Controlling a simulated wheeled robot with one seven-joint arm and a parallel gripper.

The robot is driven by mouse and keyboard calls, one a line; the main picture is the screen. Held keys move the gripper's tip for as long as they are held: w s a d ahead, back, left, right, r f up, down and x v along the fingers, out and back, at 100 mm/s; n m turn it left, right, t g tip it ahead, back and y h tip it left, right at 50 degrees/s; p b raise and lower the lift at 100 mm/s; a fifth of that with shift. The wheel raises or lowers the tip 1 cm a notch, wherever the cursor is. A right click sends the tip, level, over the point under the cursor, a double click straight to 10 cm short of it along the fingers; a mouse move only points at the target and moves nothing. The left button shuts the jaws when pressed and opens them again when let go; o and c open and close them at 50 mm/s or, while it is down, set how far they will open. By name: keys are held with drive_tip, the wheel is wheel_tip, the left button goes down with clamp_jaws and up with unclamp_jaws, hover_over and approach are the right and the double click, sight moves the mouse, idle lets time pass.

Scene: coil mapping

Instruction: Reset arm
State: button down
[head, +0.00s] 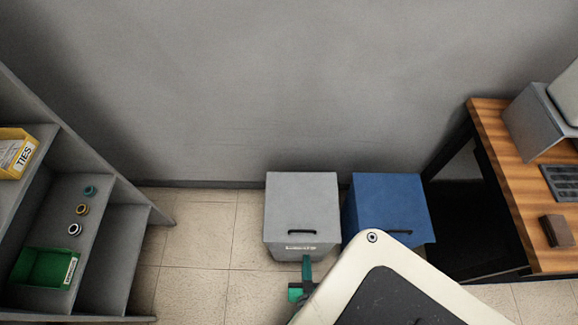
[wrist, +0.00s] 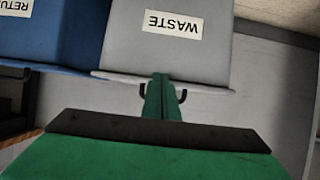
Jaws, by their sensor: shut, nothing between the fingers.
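My gripper (head: 306,268) shows in the head view at the bottom centre, in front of the grey box (head: 302,205). In the wrist view my gripper's green fingers (wrist: 162,84) are together and empty, pointing at the grey box (wrist: 205,58) near its black handle. That box's label reads WASTE, upside down there. The blue box (head: 388,200) stands to the right of the grey one, with part of a label starting RETU in the wrist view. Three small coils, teal (head: 90,190), yellow (head: 82,209) and white (head: 74,229), lie on the left shelf.
The grey shelf unit (head: 122,250) at left holds a yellow TIES bin (head: 14,152) and a green bin (head: 42,268). A wooden table (head: 502,160) at right bears a brown block (head: 556,231). Bare floor (head: 205,240) lies between shelf and boxes; a grey wall is behind.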

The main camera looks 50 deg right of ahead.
drive_tip(key=a+r+n+t+y, duration=0.2)
drive_tip(key=a+r, duration=0.5)
drive_tip(key=r, duration=0.4)
drive_tip(key=w+a+r+n+t+y, duration=0.1)
drive_tip(key=a+r+n+t+y, duration=0.2)
drive_tip(key=a+r, duration=0.5)
drive_tip(key=w+a+r+n+t+y, duration=0.1)
drive_tip(key=a+r+n+y, duration=0.4)
drive_tip(key=r, duration=1)
drive_tip(key=a+t, duration=0.1)
drive_tip(key=a, duration=0.2)
drive_tip(key=shift+w+r+t, duration=0.2)
drive_tip(key=shift+r+t, duration=0.1)
drive_tip(key=shift+r, duration=0.1)
